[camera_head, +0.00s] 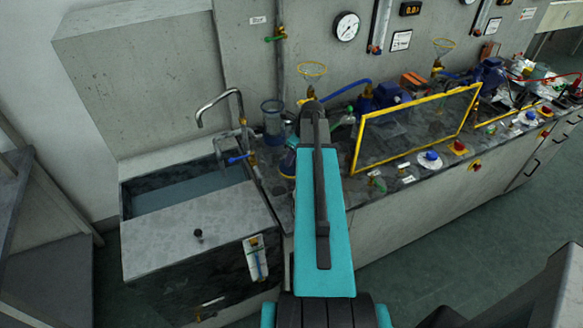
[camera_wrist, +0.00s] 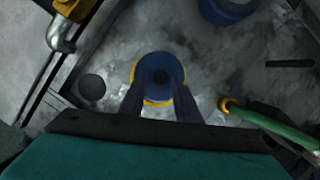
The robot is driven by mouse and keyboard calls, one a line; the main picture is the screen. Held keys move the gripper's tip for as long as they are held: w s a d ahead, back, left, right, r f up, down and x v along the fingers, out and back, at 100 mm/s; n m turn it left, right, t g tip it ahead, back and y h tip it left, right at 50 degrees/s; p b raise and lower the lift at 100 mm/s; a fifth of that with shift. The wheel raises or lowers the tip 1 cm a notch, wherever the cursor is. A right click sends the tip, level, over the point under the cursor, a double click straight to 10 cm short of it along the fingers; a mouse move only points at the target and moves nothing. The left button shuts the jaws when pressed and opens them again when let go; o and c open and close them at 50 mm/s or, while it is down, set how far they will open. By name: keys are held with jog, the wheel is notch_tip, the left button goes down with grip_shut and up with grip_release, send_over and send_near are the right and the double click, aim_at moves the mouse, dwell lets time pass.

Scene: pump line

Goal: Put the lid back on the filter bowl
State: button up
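A round blue piece with a yellow rim and a dark centre (camera_wrist: 160,64) lies below my gripper in the wrist view; it looks like the lid, but I cannot be sure. In the head view a blue piece with a yellow rim (camera_head: 287,163) shows on the counter beside my arm. A clear, bluish cylinder (camera_head: 272,117), perhaps the filter bowl, stands behind it; a blue round rim (camera_wrist: 228,10) at the wrist view's top is probably the same. My gripper (camera_wrist: 162,72) points down, its fingers apart over the blue piece's centre. Contact cannot be told. My arm hides the fingertips in the head view.
The sink (camera_head: 185,190) with its tap (camera_head: 220,100) is to the left. A yellow-framed clear panel (camera_head: 415,130) stands to the right.

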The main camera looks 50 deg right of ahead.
dwell(0.9)
jog(key=c, duration=0.7)
jog(key=shift+r+p, duration=0.7)
jog(key=shift+p, duration=0.1)
dwell(0.5)
jog(key=shift+r+p, duration=2.1)
jog(key=shift+r, duration=0.8)
